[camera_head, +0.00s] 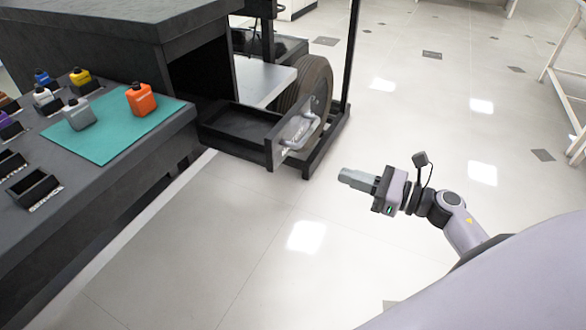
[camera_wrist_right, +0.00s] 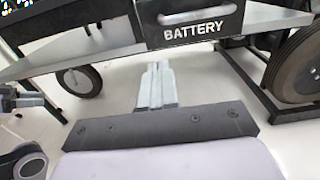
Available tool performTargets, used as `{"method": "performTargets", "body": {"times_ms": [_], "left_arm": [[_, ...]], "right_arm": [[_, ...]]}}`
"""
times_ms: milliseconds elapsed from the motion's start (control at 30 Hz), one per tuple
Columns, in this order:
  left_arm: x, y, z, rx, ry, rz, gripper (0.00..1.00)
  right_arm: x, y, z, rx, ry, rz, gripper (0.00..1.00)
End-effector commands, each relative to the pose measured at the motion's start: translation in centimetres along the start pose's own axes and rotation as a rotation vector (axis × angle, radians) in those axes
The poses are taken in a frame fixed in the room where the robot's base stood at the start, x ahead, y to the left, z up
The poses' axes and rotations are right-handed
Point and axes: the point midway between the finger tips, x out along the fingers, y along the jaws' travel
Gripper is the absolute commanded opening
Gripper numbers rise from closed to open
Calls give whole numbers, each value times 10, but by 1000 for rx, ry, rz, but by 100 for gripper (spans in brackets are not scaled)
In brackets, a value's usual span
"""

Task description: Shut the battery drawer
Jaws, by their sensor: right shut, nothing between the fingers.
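The battery drawer (camera_head: 237,122) is a dark, shallow, open-topped tray that sticks out from the rig beside the black bench. It is open, and its inside looks empty. Its front panel (camera_wrist_right: 153,24) bears the word BATTERY and a light bar handle (camera_head: 297,131). My right gripper (camera_head: 346,177) is shut and empty, in front of the panel and to its right in the head view, apart from it. In the right wrist view its fingers (camera_wrist_right: 157,68) point toward the space just under the panel. My left gripper (camera_wrist_right: 15,103) shows in part at the left edge there; its jaws are unclear.
A black bench (camera_head: 120,165) at left carries a teal mat (camera_head: 105,140) with an orange bottle (camera_head: 141,99) and a grey bottle (camera_head: 79,114). A wheel (camera_head: 312,85) and a black upright post (camera_head: 350,50) stand behind the drawer. The floor in front is clear.

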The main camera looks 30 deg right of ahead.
Motion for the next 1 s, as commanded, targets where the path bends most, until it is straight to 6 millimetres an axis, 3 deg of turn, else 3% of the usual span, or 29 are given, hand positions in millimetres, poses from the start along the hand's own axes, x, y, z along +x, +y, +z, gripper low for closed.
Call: {"method": "performTargets", "body": {"times_ms": [167, 700, 1000], "left_arm": [[-2, -1, -3, 4, 3, 0, 46], [-3, -3, 10, 0, -24, -5, 46], [-2, -2, 8, -8, -19, -6, 46]], "right_arm": [[18, -1, 1, -15, 2, 5, 0], [117, 0, 1, -8, -1, 3, 0], [138, 0, 0, -9, 3, 3, 0]]}}
